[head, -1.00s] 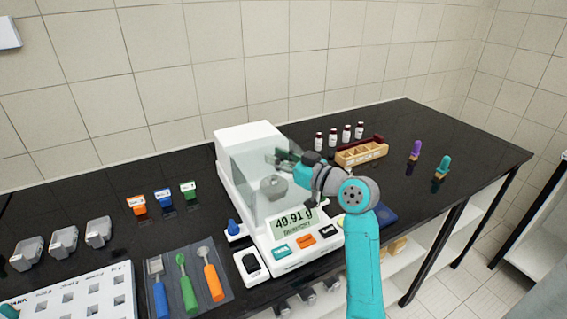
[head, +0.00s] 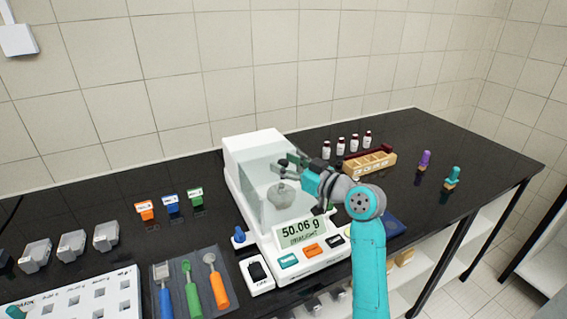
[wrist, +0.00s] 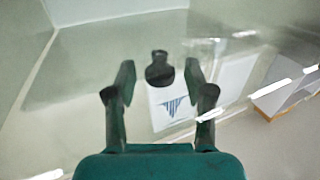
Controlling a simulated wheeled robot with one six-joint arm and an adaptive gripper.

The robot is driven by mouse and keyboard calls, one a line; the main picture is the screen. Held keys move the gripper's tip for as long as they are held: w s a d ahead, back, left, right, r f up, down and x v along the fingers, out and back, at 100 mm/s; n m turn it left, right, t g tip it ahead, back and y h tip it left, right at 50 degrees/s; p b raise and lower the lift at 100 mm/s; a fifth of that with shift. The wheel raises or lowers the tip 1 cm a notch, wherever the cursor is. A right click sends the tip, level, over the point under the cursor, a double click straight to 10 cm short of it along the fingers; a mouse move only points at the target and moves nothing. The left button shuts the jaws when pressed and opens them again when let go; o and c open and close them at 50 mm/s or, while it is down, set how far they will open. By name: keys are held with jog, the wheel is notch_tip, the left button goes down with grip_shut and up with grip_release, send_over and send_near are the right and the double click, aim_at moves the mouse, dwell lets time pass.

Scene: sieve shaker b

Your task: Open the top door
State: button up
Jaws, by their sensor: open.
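The white balance (head: 247,148) stands on the black bench with a clear glass chamber (head: 262,205) around its pan. A grey rounded object (head: 280,195) shows inside the glass. My gripper (head: 291,163) is at the upper right of the chamber, open, its fingers pointing left. In the wrist view a dark knob (wrist: 160,68) shows between and slightly beyond the two apart fingertips of my gripper (wrist: 160,80). I cannot tell whether they touch it. The top door's edges are hard to make out in the clear glass, and it seems shut.
The balance's display (head: 303,229) reads 50.06 g. A wooden rack (head: 370,163) and several small bottles (head: 341,147) stand right of the balance. A tray of tools (head: 190,285) and a white control pad (head: 257,274) lie left of it.

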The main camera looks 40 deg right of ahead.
jog(key=s+d, duration=0.1)
jog(key=s, duration=1)
jog(key=shift+d, duration=0.15)
